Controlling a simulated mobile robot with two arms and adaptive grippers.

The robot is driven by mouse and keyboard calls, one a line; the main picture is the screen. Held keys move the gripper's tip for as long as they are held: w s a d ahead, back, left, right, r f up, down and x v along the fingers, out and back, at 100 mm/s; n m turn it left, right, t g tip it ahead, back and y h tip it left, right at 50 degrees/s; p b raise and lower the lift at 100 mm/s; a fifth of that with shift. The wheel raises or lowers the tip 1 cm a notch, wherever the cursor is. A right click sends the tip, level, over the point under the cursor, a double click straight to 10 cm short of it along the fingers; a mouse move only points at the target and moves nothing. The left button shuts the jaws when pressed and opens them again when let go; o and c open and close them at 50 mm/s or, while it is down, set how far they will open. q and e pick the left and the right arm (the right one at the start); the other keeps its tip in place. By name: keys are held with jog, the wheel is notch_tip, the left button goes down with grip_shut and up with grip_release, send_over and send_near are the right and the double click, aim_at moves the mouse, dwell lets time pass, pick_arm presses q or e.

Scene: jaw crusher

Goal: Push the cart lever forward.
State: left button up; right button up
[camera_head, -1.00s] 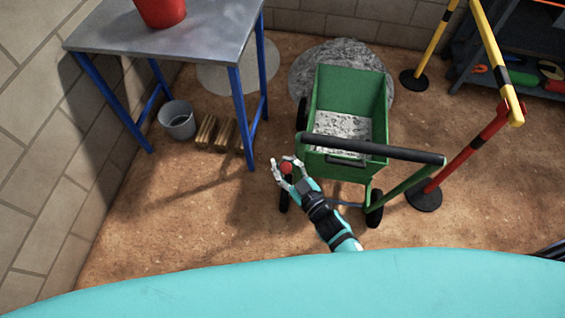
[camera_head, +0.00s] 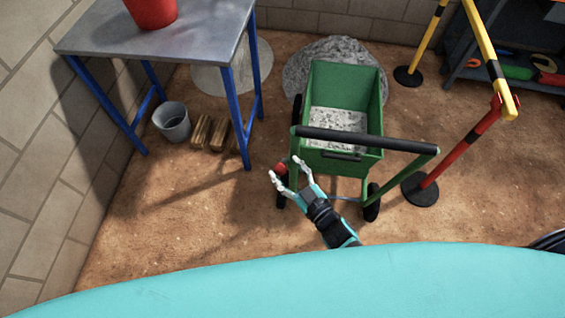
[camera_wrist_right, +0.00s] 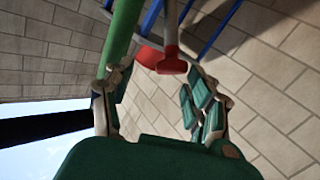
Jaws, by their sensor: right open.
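The green cart (camera_head: 345,90) stands in the middle of the head view with its black handle bar (camera_head: 365,141) toward me. The lever's base is hidden. My left gripper is not in view.
A blue-legged table (camera_head: 160,37) with a red bucket (camera_head: 151,12) stands at the left. A grey bucket (camera_head: 172,122) and wooden blocks (camera_head: 210,132) lie beneath. A red and yellow barrier (camera_head: 462,143) stands close right of the cart. The green handle tube (camera_wrist_right: 122,30) passes beside my right fingers.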

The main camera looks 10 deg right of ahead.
jog(key=v, duration=0.9)
